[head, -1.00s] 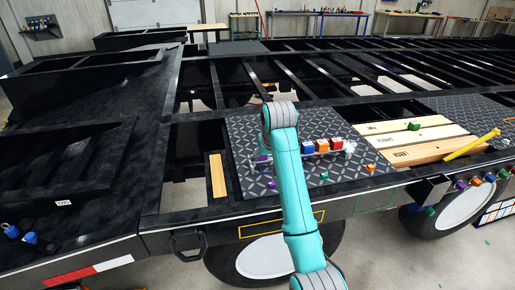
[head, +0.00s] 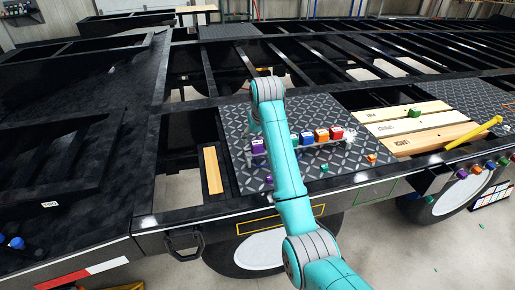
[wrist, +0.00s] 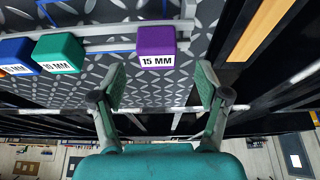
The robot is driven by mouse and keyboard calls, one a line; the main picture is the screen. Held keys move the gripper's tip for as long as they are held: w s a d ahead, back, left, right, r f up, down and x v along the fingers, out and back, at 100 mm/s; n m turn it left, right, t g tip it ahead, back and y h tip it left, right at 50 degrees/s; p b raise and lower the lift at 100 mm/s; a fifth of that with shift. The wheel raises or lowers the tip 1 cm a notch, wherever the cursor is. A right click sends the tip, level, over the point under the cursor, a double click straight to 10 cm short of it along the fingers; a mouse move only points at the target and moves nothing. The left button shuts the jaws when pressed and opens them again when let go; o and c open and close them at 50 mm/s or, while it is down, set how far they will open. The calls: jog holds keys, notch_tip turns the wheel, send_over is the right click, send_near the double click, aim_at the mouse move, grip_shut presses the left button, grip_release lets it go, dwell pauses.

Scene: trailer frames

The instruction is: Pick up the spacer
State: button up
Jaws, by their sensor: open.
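Several coloured spacer blocks stand in a row along a rail on the dark tread plate. A purple spacer marked 15 MM (wrist: 156,42) is at the row's end, and it also shows in the head view (head: 257,147). A green spacer marked 10 MM (wrist: 58,53) and a blue spacer (wrist: 14,55) stand left of it in the wrist view. The head view also shows orange (head: 321,135) and red (head: 336,133) spacers. My gripper (wrist: 160,86) is open and empty, its fingertips just short of the purple spacer, apart from it. My arm hides the gripper in the head view.
The tread plate (head: 345,157) lies in a black trailer frame with open gaps. Wooden boards (head: 413,124) with a small green piece and a yellow bar (head: 474,133) lie right. A narrow wooden strip (head: 212,170) is left of the plate. Small loose pieces lie near the plate's front edge.

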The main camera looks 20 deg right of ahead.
aim_at(258, 142)
jog(key=x, duration=0.4)
jog(key=shift+s+d+f, duration=0.1)
jog(key=shift+d, duration=0.05)
jog(key=c, duration=1.2)
jog(key=shift+c, duration=0.2)
